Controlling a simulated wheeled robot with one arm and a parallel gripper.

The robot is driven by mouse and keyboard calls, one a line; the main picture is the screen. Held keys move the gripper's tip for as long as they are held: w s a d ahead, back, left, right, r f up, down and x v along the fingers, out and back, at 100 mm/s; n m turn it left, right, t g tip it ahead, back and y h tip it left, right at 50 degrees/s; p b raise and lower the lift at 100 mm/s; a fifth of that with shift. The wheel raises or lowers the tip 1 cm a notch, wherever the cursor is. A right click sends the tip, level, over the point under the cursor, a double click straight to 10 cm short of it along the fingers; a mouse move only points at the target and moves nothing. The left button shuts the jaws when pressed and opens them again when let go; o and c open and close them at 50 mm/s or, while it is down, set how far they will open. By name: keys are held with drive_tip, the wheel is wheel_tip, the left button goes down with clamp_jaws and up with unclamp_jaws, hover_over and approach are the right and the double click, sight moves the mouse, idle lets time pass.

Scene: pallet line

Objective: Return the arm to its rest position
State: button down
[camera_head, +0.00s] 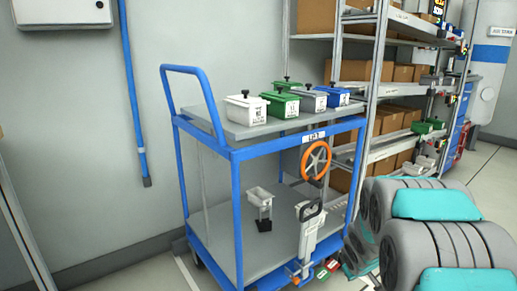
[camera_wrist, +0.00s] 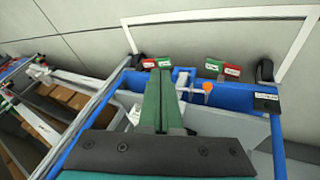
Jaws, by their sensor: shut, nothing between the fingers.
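My gripper (camera_wrist: 160,76) shows in the wrist view as two long green fingers lying together, with nothing between them. A dark bolted plate (camera_wrist: 150,155) sits at their base. The fingers overlap the blue frame of a cart in that view; I cannot tell the gap between them. In the head view, grey and teal rounded parts of my arm (camera_head: 435,205) fill the lower right, beside the blue cart (camera_head: 238,205). I cannot make out the gripper clearly there.
The cart's top shelf (camera_head: 225,122) carries several small lidded bins, white, green and blue. An orange handwheel (camera_head: 316,160) hangs below it. A rack with cardboard boxes (camera_head: 390,122) stands behind. Floor at far right is clear.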

drive_tip(key=s+a+r+m+g+p, duration=0.1)
drive_tip(key=s+a+r, duration=0.3)
drive_tip(key=s, duration=0.9)
drive_tip(key=s+a+r+m+g+y+p, duration=0.1)
drive_tip(key=s+a+r+g, duration=0.3)
drive_tip(key=s, duration=0.9)
drive_tip(key=s+a+r+m+g+y, duration=0.1)
drive_tip(key=s+a+r, duration=0.4)
drive_tip(key=s, duration=0.8)
wheel_tip(320, 180, up, 3)
drive_tip(key=shift+s+a+f+m+g+p, duration=0.15)
drive_tip(key=shift+a+m+g+p, duration=0.25)
drive_tip(key=shift+m+g, duration=0.25)
